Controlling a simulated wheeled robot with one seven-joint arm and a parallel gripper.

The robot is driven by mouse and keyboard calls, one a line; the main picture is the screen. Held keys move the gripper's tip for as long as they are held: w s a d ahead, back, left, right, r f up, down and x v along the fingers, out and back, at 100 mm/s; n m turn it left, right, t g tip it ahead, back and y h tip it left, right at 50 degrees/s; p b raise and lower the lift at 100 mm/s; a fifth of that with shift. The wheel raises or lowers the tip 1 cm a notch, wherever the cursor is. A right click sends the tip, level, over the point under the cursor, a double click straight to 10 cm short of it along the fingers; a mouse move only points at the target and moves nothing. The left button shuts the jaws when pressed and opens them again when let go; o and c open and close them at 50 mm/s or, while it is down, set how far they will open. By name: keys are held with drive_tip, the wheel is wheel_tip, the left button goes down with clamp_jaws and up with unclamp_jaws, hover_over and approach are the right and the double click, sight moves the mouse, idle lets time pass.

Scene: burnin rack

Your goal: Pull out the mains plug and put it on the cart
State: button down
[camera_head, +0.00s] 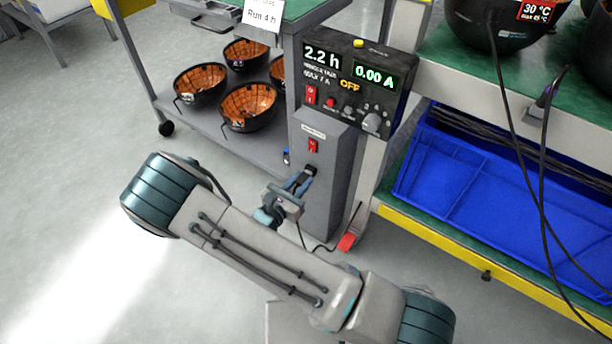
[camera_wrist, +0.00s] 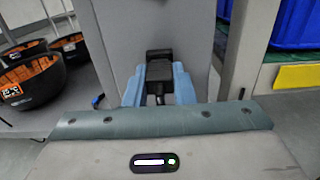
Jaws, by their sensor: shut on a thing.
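The black mains plug (camera_wrist: 159,70) sits between the blue fingers of my gripper (camera_wrist: 159,84) in the wrist view, against the face of a grey box. In the head view the plug (camera_head: 310,170) shows as a small dark shape at the grey box (camera_head: 328,200), and my gripper (camera_head: 298,183) reaches it from the lower left. My gripper is shut on the plug. I cannot tell whether the plug is fully seated. A dark cable hangs below the gripper. The grey cart (camera_head: 225,128) stands at the back left, with several black-and-orange bowls on its lower shelf.
A control unit (camera_head: 355,85) above the grey box reads 2.2 h, 0.00 A and OFF. A red rocker switch (camera_head: 313,146) sits above the plug. A red pedal-like part (camera_head: 348,242) is low at right. Blue bins (camera_head: 480,190) fill the right shelf. Floor at left is clear.

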sight(296, 188)
drive_tip(key=p+v, duration=0.1)
drive_tip(key=v, duration=0.4)
idle(0.8)
idle(0.6)
